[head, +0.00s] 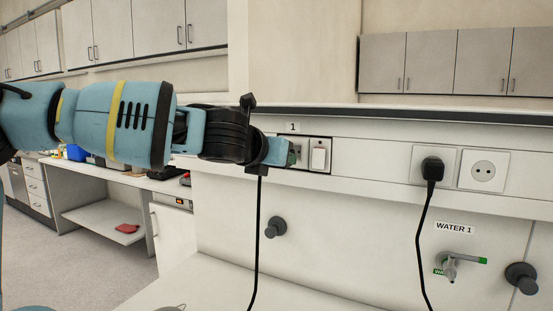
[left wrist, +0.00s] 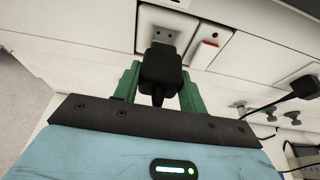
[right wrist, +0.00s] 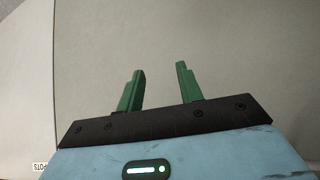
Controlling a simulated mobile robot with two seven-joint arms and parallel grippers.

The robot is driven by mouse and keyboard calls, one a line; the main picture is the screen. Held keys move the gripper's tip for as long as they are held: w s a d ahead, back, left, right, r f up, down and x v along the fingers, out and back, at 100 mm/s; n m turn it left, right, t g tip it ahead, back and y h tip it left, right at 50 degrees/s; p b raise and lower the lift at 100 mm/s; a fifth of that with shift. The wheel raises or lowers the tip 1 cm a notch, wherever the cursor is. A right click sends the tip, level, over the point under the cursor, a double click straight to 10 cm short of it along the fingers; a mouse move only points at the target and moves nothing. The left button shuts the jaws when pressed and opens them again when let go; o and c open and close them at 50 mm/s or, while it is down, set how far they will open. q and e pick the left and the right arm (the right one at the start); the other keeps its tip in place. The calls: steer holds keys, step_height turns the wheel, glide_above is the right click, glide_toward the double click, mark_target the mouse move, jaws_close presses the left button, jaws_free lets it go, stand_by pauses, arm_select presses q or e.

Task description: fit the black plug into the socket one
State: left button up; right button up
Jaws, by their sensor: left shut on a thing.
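My left gripper (head: 290,152) is at the wall panel marked 1, with its fingertips over socket one. In the left wrist view, its green fingers are shut on the black plug (left wrist: 163,72), one on each side. The plug points at the white plate of socket one (left wrist: 150,20), very close to its face; I cannot tell whether its pins are in. In the head view the gripper hides the plug and most of the socket. The plug's black cable (head: 258,240) hangs below the gripper. My right gripper (right wrist: 160,80) is open and empty, facing a plain pale surface.
A white switch (head: 318,159) with a red mark is right of socket one. Another black plug (head: 432,168) sits in a socket farther right, beside an empty round socket (head: 483,170). A water tap (head: 452,264) and dark knobs (head: 276,228) stick out below.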

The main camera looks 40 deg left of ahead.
steer(key=shift+w+r, duration=0.4)
steer(key=shift+r, duration=0.05)
stand_by(0.5)
arm_select(q)
steer(key=shift+w+a, duration=0.1)
steer(key=shift+w, duration=0.35)
arm_select(e)
steer(key=shift+s+d+f, duration=0.1)
steer(key=shift+s+f, duration=0.05)
arm_select(q)
steer(key=shift+w+a, duration=0.15)
steer(key=shift+w, duration=0.3)
steer(key=shift+p, duration=0.3)
arm_select(e)
steer(key=shift+r, duration=0.2)
stand_by(0.3)
arm_select(q)
steer(key=shift+w+a, duration=0.2)
steer(key=shift+w, duration=0.3)
stand_by(0.4)
steer(key=shift+w+a, duration=0.1)
steer(key=shift+w, duration=0.25)
arm_select(e)
steer(key=shift+f, duration=0.1)
steer(key=shift+w+r, duration=0.2)
steer(key=shift+w, duration=0.05)
stand_by(0.4)
arm_select(q)
steer(key=shift+w, duration=0.15)
